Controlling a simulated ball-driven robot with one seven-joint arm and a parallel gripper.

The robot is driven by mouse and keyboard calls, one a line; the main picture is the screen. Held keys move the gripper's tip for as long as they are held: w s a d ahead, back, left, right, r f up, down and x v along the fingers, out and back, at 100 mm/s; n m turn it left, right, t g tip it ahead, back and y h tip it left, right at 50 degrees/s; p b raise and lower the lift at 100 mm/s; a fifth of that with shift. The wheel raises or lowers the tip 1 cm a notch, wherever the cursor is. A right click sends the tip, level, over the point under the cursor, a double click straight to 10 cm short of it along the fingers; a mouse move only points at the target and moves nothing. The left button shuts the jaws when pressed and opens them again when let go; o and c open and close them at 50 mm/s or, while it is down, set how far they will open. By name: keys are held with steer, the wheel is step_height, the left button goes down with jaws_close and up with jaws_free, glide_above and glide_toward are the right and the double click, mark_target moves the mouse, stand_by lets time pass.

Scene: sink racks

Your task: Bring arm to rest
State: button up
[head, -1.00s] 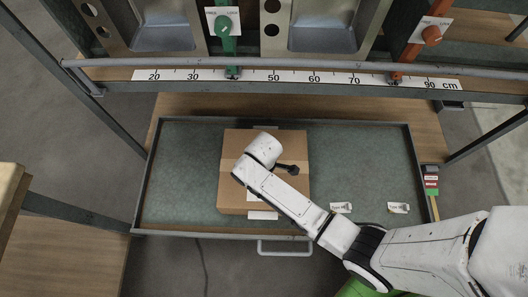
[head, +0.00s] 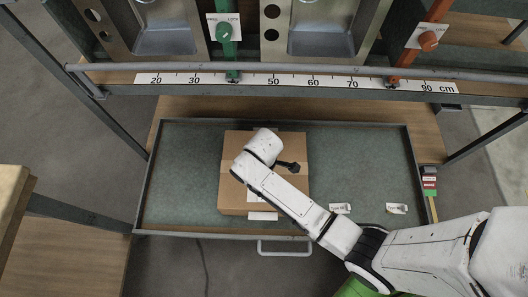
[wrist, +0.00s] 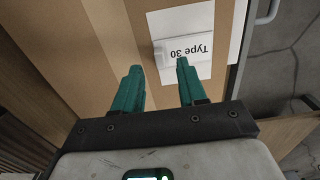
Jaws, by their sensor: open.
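My white arm reaches in from the lower right in the head view, over a closed cardboard box (head: 232,180). My gripper shows in the wrist view (wrist: 158,80). Its two teal fingers are apart, with nothing held between them. In the head view the fingers are hidden behind the wrist. I cannot tell whether the fingers touch the box.
The box sits in a green-lined drawer tray (head: 362,170) with a front handle (head: 284,250). Two small labels (head: 340,208) lie to the right.

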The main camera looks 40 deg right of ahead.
step_height(320, 180, up, 7)
steer(key=p, duration=0.2)
steer(key=shift+r, duration=0.2)
